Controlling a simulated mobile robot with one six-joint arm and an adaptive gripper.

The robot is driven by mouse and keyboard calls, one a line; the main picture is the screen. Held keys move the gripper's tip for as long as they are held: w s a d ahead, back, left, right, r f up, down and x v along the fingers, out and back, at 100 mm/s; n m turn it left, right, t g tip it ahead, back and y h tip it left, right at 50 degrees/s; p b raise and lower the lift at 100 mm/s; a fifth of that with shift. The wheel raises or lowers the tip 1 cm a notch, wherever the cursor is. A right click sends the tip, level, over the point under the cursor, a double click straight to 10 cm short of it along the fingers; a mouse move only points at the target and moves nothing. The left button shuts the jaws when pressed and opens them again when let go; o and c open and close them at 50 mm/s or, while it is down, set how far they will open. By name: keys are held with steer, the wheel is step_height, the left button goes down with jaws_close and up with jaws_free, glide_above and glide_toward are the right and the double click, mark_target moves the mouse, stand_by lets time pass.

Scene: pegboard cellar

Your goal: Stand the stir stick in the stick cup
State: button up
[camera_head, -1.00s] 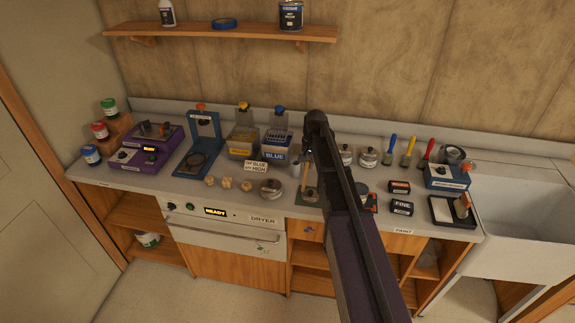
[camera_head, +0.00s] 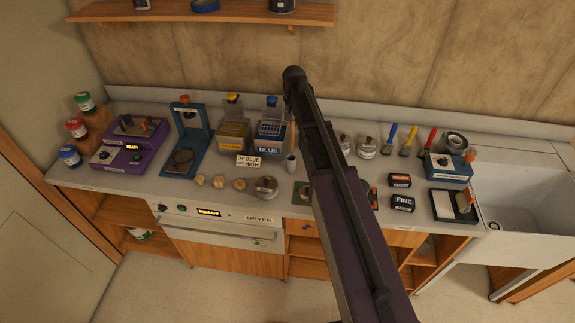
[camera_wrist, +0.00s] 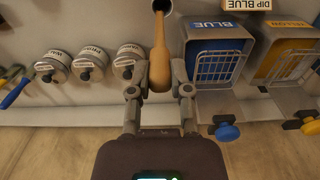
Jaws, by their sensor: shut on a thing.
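The stir stick (camera_wrist: 158,50) is a tan wooden stick, thicker toward my gripper and narrow at its far end. My gripper (camera_wrist: 160,78) is shut on its thick end in the wrist view. The stick cup (camera_wrist: 163,5) is at the top edge of that view, a pale cup with a dark opening. The narrow end overlaps the opening; I cannot tell whether it is inside or only above.
The blue dip tank (camera_head: 270,142) and yellow tank (camera_head: 233,135) stand behind and left of the cup. A sign (camera_head: 248,161) and a round metal tin (camera_head: 266,187) are close by. Lidded jars (camera_head: 365,147) stand right of my arm.

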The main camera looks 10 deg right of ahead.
mark_target(292, 130)
steer(key=shift+a, duration=0.2)
steer(key=shift+f+b, duration=0.3)
steer(key=shift+b, duration=0.05)
step_height(292, 130, down, 6)
steer(key=b, duration=0.5)
steer(key=shift+r+b, duration=0.2)
steer(key=shift+b, duration=0.1)
steer(key=shift+f+b, duration=1.85)
steer(key=shift+f, duration=0.15)
steer(key=o, duration=0.8)
